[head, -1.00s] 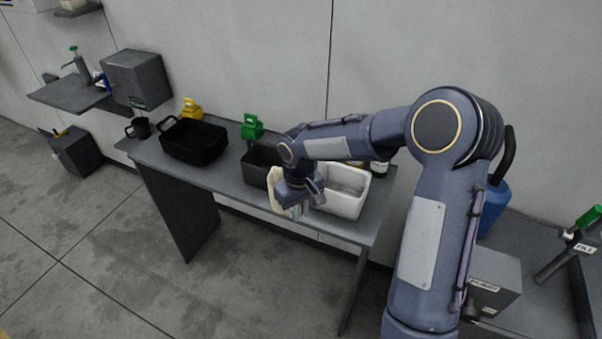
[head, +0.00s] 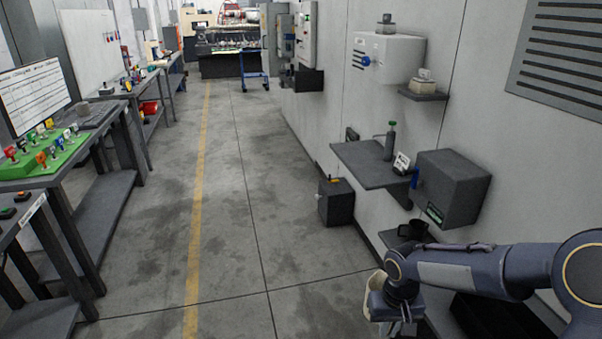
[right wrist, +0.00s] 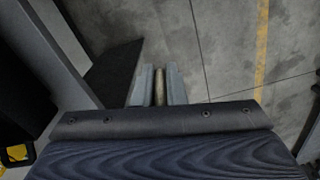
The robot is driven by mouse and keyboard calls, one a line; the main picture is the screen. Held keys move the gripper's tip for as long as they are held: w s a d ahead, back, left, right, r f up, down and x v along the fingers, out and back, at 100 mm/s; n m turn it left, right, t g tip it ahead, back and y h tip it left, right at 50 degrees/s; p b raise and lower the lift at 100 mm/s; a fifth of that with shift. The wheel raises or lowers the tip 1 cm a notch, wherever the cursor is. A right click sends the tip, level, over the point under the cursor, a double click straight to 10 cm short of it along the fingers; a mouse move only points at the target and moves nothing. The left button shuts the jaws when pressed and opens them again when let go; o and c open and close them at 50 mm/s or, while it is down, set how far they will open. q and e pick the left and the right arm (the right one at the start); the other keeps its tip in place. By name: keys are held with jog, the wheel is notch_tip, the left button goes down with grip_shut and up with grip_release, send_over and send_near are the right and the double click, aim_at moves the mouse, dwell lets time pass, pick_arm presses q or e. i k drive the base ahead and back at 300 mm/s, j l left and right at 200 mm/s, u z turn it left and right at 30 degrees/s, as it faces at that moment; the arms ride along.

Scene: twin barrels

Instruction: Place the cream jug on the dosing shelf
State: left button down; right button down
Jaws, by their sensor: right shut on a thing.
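My right gripper (head: 396,316) is at the lower right of the head view, shut on the cream jug (head: 372,292). The jug is pale cream and partly hidden behind the gripper. In the right wrist view the two fingers (right wrist: 158,84) close on a thin beige strip of the jug (right wrist: 159,88); the rest of it is hidden. A dark wall shelf (head: 365,171), apparently the dosing shelf, is up and beyond the gripper. A green-topped bottle (head: 390,142) and a small labelled item (head: 401,162) stand on it. My left gripper is not in view.
A dark wall box (head: 450,188) adjoins the shelf on its right. A dark mug (head: 412,231) is just behind my right arm. Benches (head: 75,190) line the left; the floor aisle between is clear. The shelf's left and front parts are bare.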

aim_at(372, 164)
jog(key=i, duration=2.25)
jog(key=i+j+z, duration=0.15)
jog(key=i, duration=0.3)
jog(key=i+j+z, duration=0.15)
jog(key=i, duration=0.3)
jog(key=j, duration=0.1)
